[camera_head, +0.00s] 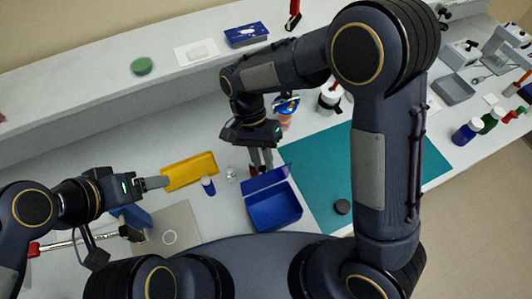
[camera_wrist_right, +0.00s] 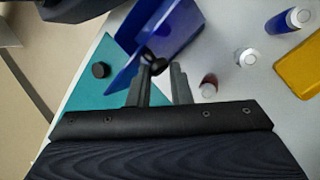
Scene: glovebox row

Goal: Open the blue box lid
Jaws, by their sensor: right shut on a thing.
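The blue box (camera_head: 277,209) stands at the front middle of the table, with its inside showing. Its blue lid (camera_head: 266,179) is raised at the back side of the box, and the lid also shows in the right wrist view (camera_wrist_right: 134,62). My right gripper (camera_head: 262,168) is at the lid. In the right wrist view, a dark round knob (camera_wrist_right: 154,64) on the lid sits by the fingertips, and the gripper is shut on it. My left gripper (camera_head: 158,182) is beside the yellow tray, away from the box; its finger gap is unclear.
A yellow tray (camera_head: 190,171), a small blue-and-white bottle (camera_head: 208,186) and a small clear item (camera_head: 231,174) are left of the box. A teal mat (camera_head: 325,165) with a black disc (camera_head: 342,207) lies to the right. Several bottles stand farther right.

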